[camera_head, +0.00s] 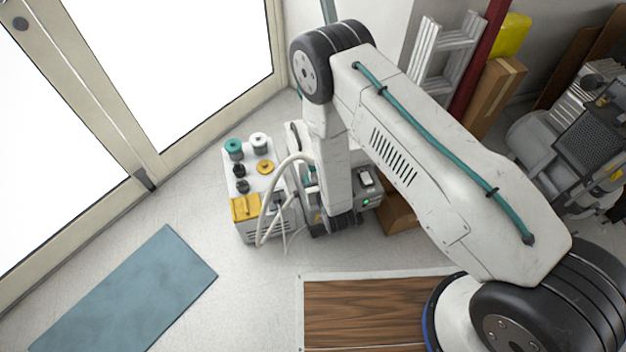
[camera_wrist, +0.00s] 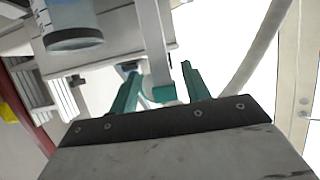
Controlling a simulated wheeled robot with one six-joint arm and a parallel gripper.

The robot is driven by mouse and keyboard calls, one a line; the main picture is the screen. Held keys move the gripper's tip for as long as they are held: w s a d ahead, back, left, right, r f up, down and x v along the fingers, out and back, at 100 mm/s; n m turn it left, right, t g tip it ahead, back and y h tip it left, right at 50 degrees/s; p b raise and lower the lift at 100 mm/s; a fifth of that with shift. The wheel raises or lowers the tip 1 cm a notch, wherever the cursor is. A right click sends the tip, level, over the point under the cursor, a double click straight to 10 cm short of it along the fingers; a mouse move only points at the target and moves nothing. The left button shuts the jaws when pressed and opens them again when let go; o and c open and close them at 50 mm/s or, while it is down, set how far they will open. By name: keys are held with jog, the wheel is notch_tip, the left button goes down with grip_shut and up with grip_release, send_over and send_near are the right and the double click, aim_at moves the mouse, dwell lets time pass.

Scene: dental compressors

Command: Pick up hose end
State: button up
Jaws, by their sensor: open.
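A pale hose (camera_head: 270,190) arches over the front of a white compressor unit in the head view. A pale curved hose also shows at the right of the wrist view (camera_wrist: 257,48). I cannot make out a distinct free hose end with certainty. My gripper (camera_wrist: 160,84) has two teal fingers set apart in the wrist view. A pale upright bar with a teal tip (camera_wrist: 164,94) appears between or behind them; I cannot tell which, nor whether they touch. In the head view my arm hides the gripper's fingers.
The white unit carries teal, white and black knobs and a yellow box (camera_head: 245,207). A grey unit with a green light (camera_head: 367,201) stands beside it. A clear cylinder (camera_wrist: 70,22) is near the gripper. A blue mat (camera_head: 130,295) lies on open floor at left; a ladder (camera_head: 447,55) stands behind.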

jog(key=x, duration=0.5)
jog(key=shift+w+a, duration=0.1)
jog(key=shift+w, duration=0.1)
grip_shut()
